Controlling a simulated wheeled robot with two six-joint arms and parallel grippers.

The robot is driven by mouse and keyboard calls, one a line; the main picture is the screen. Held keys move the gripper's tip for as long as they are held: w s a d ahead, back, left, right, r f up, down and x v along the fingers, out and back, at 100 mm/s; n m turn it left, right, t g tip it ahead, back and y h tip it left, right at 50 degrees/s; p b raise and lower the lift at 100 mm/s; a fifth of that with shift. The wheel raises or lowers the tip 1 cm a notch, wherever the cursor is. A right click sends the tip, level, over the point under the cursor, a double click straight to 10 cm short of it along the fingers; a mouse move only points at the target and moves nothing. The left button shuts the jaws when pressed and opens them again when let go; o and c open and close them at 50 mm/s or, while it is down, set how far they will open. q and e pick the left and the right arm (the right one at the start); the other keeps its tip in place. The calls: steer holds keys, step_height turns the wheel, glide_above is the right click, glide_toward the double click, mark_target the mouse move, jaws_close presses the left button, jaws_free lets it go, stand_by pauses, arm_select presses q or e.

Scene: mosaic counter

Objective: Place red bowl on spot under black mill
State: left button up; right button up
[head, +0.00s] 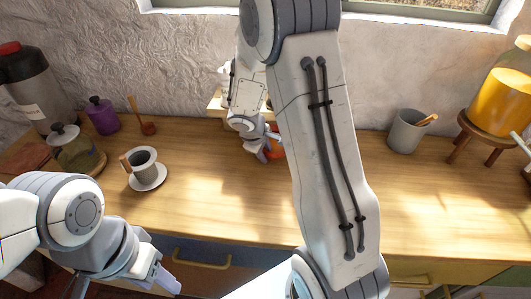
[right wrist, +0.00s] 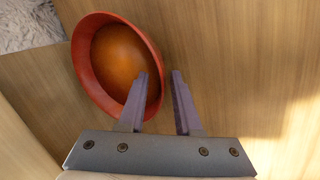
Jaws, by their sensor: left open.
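The red bowl (right wrist: 88,82) fills the upper left of the right wrist view, with an orange-brown inside. In the head view only a small orange-red piece of it (head: 276,151) shows beside my right gripper. My right gripper (right wrist: 167,75) has one finger over the bowl's near rim and the other just outside it. Whether the fingers press on the wall is unclear. In the head view my right arm hides much of the back middle of the counter. My left gripper (head: 162,279) is open and empty at the front left. I cannot make out a black mill or a spot under it.
A cup on a saucer (head: 148,180), a glass jar (head: 75,152), a purple pot (head: 103,117) and a dark canister (head: 30,88) stand at left. A grey cup (head: 407,131) and an orange dispenser (head: 497,100) on a wooden stand are at right. The front counter is mostly clear.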

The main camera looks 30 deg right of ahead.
steer(key=shift+r, duration=0.15)
steer(key=shift+r+p, duration=0.25)
steer(key=shift+p, duration=0.1)
steer(key=p+v, duration=0.2)
steer(key=v, duration=1)
steer(key=s+a+r+g+y, duration=0.1)
steer(key=s+a+y, duration=0.1)
steer(key=s+a, duration=0.8)
steer(key=s+a+r+n+g+y, duration=0.1)
steer(key=s+a+y, duration=0.2)
steer(key=s+a, duration=0.8)
steer(key=s, duration=0.2)
steer(key=shift+s+g, duration=0.3)
